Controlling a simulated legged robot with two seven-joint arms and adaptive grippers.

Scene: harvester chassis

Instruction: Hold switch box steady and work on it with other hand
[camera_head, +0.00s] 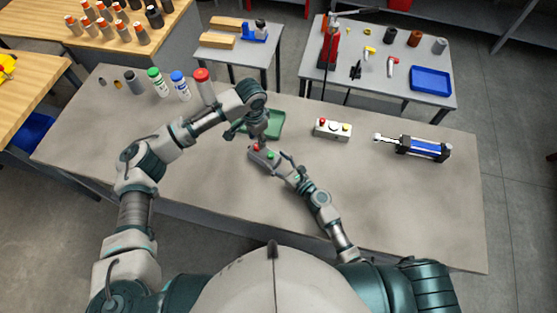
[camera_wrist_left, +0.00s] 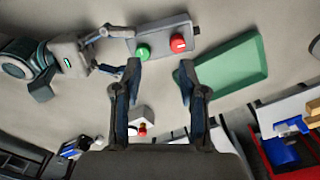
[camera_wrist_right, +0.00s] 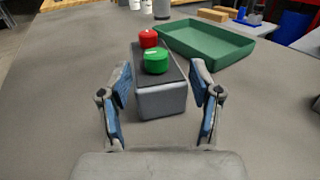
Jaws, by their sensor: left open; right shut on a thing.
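The switch box is a grey box with a dark top (camera_wrist_right: 160,73), a green button (camera_wrist_right: 157,60) and a red button (camera_wrist_right: 148,38). It lies on the grey table in front of the green tray. My right gripper (camera_wrist_right: 160,85) is shut on its near end, one finger on each side; the head view shows this gripper (camera_head: 283,165) coming from the lower right. My left gripper (camera_wrist_left: 160,67) is open and empty above the box, near the red button (camera_wrist_left: 178,43) and green button (camera_wrist_left: 143,53). In the head view it partly hides the box (camera_head: 262,157).
The green tray (camera_head: 273,119) lies just behind the box. Spray cans (camera_head: 205,84) stand at the back left. The front right of the table is clear.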

